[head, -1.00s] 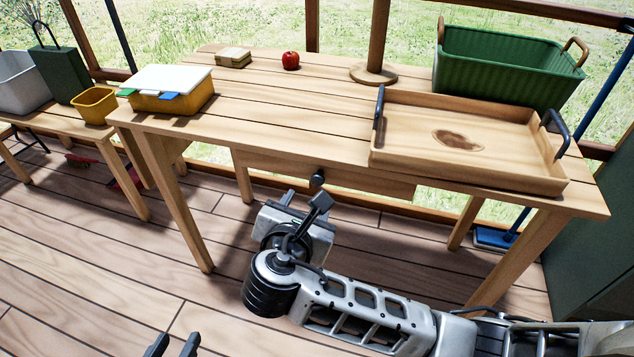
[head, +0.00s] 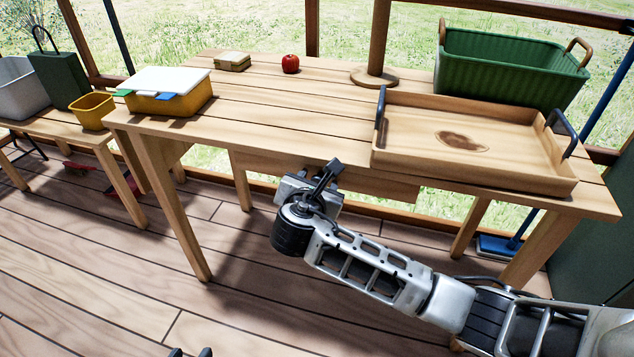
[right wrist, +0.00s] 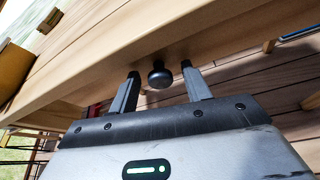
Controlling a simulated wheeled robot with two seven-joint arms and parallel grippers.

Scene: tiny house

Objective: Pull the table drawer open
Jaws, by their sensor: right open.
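The wooden table (head: 290,110) has a drawer under its top, and part of the plain drawer front (head: 385,186) shows in the head view. The drawer looks closed. Its dark round knob (right wrist: 160,76) shows in the right wrist view but is hidden behind my right gripper in the head view. My right gripper (head: 322,172) is open at the drawer front. In the right wrist view (right wrist: 160,80) its two fingers stand either side of the knob, with a gap on each side. My left gripper (head: 190,352) shows only its fingertips at the bottom edge, apart and empty.
On the table are a wooden tray (head: 400,150), a green basket (head: 510,65), a red apple (head: 290,64), a small box (head: 232,62) and a yellow container with a white lid (head: 170,85). The front-left table leg (head: 178,215) stands left of my right arm. The floor in front is clear.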

